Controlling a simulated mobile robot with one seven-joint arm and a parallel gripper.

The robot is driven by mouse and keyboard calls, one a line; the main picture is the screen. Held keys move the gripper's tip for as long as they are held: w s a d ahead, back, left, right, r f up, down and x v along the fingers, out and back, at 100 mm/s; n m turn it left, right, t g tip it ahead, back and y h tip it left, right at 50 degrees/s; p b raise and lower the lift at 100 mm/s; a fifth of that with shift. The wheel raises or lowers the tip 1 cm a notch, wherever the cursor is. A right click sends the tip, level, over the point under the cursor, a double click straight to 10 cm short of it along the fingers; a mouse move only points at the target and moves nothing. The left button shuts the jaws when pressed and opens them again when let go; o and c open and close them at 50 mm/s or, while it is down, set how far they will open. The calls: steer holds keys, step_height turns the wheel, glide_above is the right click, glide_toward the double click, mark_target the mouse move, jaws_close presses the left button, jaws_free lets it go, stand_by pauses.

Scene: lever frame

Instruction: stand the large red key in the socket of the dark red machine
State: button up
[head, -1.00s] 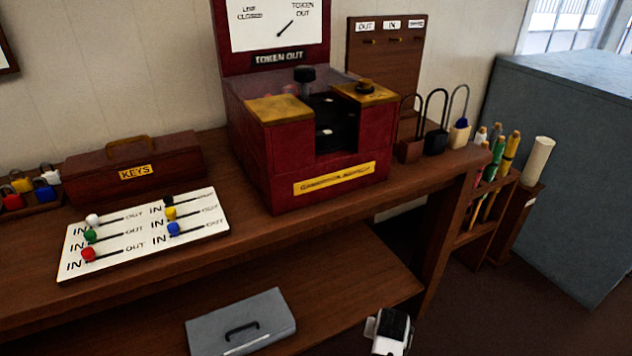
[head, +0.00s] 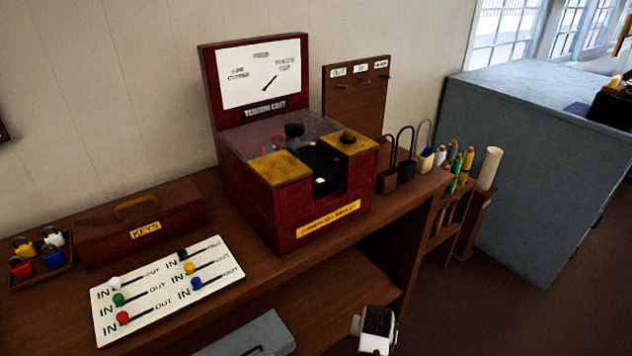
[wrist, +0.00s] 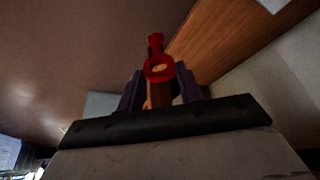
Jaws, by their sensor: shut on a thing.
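The dark red machine (head: 268,213) stands on the wooden bench in the middle of the head view. It has a dial on its upright back panel, two yellow-brown top plates and a dark recess between them; I cannot make out which opening is the socket. In the wrist view the large red key (wrist: 157,56) shows a ring and a short red end beyond it. My gripper (wrist: 160,88) is shut on the key, with dark fingers on both sides. The key's lower part is hidden between the fingers. The head view shows only a white and black part of my arm, low down.
A white lever board (head: 215,287) with coloured knobs, a brown KEYS box (head: 110,232) and a padlock tray (head: 45,284) lie left of the machine. A grey cabinet (head: 520,170) stands beyond.

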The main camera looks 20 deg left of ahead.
step_height(320, 180, up, 3)
steer(key=shift+d+r+p, duration=0.1)
steer(key=shift+r+p, duration=0.1)
steer(key=shift+p, duration=0.7)
steer(key=shift+f, duration=0.15)
